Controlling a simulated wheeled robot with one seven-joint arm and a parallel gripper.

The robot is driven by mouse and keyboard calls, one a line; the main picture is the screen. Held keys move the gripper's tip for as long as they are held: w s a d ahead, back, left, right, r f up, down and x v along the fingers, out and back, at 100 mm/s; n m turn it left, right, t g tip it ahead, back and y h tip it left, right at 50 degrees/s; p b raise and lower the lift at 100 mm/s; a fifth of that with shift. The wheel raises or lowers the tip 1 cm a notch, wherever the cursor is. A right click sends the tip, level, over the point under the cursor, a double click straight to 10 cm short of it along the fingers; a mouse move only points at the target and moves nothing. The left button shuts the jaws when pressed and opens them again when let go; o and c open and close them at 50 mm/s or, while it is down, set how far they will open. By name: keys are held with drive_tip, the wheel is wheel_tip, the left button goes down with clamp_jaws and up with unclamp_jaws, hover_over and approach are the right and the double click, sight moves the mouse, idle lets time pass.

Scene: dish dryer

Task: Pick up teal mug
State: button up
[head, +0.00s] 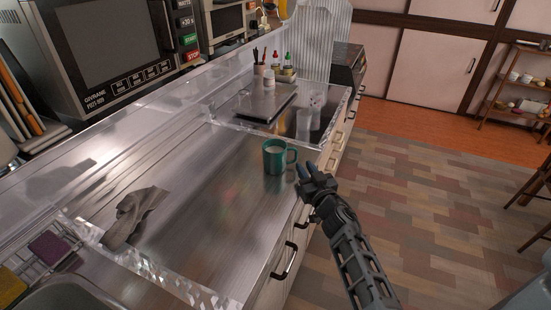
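The teal mug (274,160) stands upright on the steel counter (205,205), close to its right edge. Its handle points right, toward my gripper. Something whitish shows inside the mug. My gripper (308,172) is just to the right of the handle, at the counter's edge. A small gap seems to show between the fingertips and the handle. The fingers are dark and small in the picture, and I cannot tell how far apart they are.
A crumpled grey cloth (133,216) lies on the counter at left. A microwave (112,45) stands behind. Beyond the mug are a dark flat board (264,106), clear glasses (309,112) and bottles (288,66). Counter around the mug is clear; open floor (430,200) lies right.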

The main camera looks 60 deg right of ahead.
sight(297, 154)
drive_tip(key=x, duration=0.5)
drive_tip(key=shift+w+a+r+b, duration=0.1)
drive_tip(key=shift+r+b, duration=0.2)
drive_tip(key=shift+r, duration=0.05)
clamp_jaws()
idle(1.1)
